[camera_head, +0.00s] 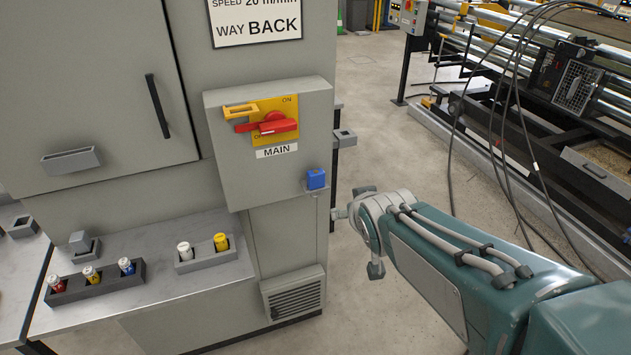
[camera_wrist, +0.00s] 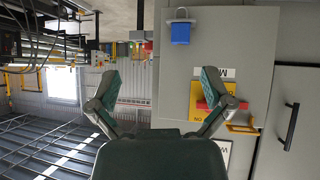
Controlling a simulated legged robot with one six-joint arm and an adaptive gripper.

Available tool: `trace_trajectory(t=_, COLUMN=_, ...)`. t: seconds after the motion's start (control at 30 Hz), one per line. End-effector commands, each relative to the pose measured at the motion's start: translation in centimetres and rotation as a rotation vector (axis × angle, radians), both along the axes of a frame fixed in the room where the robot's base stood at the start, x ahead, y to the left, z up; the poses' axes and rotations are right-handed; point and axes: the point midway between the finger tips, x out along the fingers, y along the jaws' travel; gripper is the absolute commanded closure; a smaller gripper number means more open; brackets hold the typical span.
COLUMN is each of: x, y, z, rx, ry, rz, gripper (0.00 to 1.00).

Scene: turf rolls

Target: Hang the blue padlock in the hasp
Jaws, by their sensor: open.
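The blue padlock (camera_head: 316,179) sits at a small pale bracket on the lower right corner of the grey switch box (camera_head: 225,165). It also shows near the top of the wrist view (camera_wrist: 181,33), which is upside down.
A cabinet door handle (camera_head: 157,106) juts out left of the box. Machinery with hanging cables (camera_head: 500,95) stands at right. The floor between is clear.

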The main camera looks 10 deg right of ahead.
Motion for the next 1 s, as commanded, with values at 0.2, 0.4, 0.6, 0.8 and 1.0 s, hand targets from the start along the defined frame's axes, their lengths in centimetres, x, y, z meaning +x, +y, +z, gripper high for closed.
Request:
trace_trajectory(t=0.2, x=6.8, y=0.2, z=-1.9, rx=0.018, ry=-0.191, rz=0.079, gripper=0.00)
trace_trajectory(t=0.4, x=10.3, y=1.3, z=-3.3, rx=0.071, ry=-0.333, rz=0.164, gripper=0.00)
trace_trajectory(t=0.6, x=11.5, y=1.8, z=-3.7, rx=0.096, ry=-0.378, rz=0.194, gripper=0.00)
trace_trajectory(t=0.8, x=14.2, y=2.2, z=-4.6, rx=0.095, ry=-0.378, rz=0.193, gripper=0.00)
trace_trajectory(t=1.0, x=16.2, y=2.4, z=-5.2, rx=0.093, ry=-0.378, rz=0.194, gripper=0.00)
